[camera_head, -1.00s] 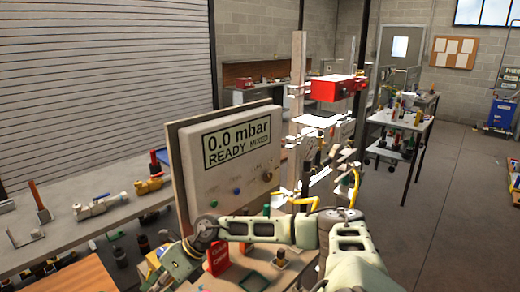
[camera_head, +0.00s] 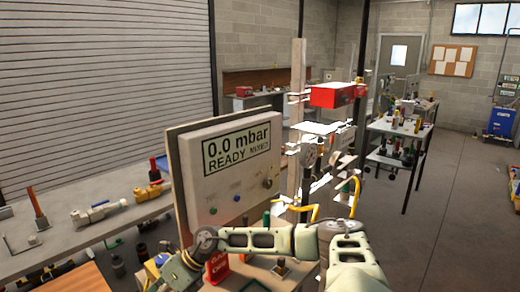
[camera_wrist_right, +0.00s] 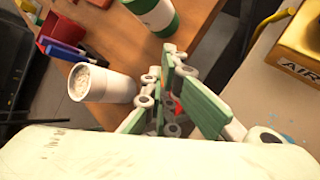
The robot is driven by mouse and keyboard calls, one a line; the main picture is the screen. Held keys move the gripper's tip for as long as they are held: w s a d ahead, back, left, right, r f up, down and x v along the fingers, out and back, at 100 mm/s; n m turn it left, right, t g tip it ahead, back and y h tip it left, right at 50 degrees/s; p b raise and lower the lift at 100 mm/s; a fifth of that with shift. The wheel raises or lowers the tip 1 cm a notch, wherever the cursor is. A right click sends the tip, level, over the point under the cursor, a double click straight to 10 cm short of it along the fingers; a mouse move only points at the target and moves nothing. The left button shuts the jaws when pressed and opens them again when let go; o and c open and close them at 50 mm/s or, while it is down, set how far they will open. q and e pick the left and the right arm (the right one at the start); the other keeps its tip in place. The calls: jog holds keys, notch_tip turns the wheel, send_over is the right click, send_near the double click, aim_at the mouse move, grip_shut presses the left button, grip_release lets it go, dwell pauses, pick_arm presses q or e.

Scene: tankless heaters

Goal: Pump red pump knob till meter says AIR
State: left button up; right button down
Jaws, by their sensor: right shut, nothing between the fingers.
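The meter panel (camera_head: 195,165) is a pale upright box on a board in the head view. Its display (camera_head: 237,147) reads "0.0 mbar READY MIXED". No full red pump knob is clear. My left gripper is not in view.
The right wrist view shows a white cup (camera_wrist_right: 100,84), a green and white bottle (camera_wrist_right: 155,14) and a yellow box (camera_wrist_right: 300,45) lettered "AIR" near the gripper. A red box (camera_head: 217,266) stands below the panel.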

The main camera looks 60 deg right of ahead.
jog(key=shift+s+f, duration=0.1)
jog(key=shift+f, duration=0.1)
dwell(0.4)
jog(key=shift+f+b, duration=0.35)
jog(key=shift+b, duration=0.05)
jog(key=shift+f, duration=0.25)
dwell(0.3)
jog(key=shift+r, duration=0.1)
jog(key=shift+r+p, duration=0.35)
jog(key=shift+r, duration=0.3)
notch_tip(320, 180, up, 6)
jog(key=p, duration=0.4)
dwell(1.9)
